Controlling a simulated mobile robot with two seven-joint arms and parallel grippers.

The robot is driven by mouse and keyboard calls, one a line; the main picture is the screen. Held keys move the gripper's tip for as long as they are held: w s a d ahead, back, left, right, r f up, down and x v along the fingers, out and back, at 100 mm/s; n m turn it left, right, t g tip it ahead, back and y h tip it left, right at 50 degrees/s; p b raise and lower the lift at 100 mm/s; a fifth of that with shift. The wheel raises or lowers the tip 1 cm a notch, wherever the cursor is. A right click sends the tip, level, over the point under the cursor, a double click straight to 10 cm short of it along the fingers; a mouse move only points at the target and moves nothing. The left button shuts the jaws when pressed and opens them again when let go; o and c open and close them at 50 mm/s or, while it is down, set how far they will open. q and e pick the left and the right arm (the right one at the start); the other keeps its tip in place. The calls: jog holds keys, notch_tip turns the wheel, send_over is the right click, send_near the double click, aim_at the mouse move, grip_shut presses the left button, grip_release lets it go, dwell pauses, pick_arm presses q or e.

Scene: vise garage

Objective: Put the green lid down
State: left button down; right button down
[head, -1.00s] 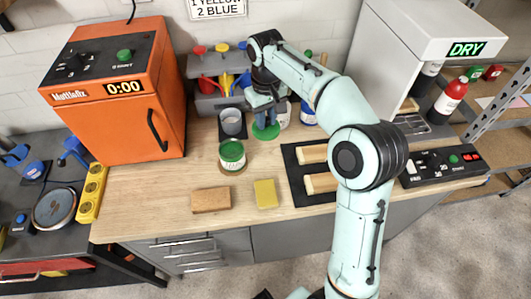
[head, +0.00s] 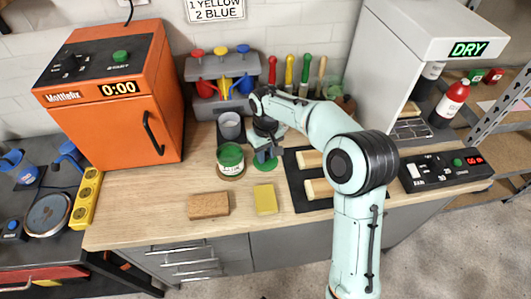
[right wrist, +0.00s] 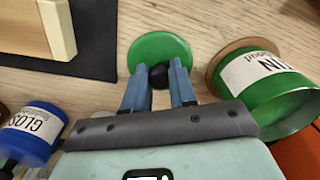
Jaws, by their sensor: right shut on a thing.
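The green lid (head: 264,164) is a round disc with a black knob, just right of the open-topped green tin (head: 231,165). My right gripper (head: 266,154) is above the lid. In the right wrist view my right gripper (right wrist: 158,78) is shut on the knob, and the lid (right wrist: 160,46) lies face-on close to the wooden worktop. I cannot tell whether it touches the wood. The tin (right wrist: 278,100) with its white label is beside it, apart from it. My left gripper is not in view.
A grey cup (head: 230,126) stands behind the tin. A brown block (head: 208,205) and a yellow sponge (head: 265,199) lie in front. A black mat (head: 298,200) with wooden pieces is to the right. A blue jar (right wrist: 38,128) shows in the right wrist view.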

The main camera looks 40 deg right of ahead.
jog(key=c, duration=0.9)
grip_release()
jog(key=shift+f, duration=0.15)
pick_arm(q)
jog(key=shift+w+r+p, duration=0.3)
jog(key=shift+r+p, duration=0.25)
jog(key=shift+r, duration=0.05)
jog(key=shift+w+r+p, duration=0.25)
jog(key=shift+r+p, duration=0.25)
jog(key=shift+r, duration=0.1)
pick_arm(e)
notch_tip(320, 180, up, 12)
jog(key=shift+r, duration=0.2)
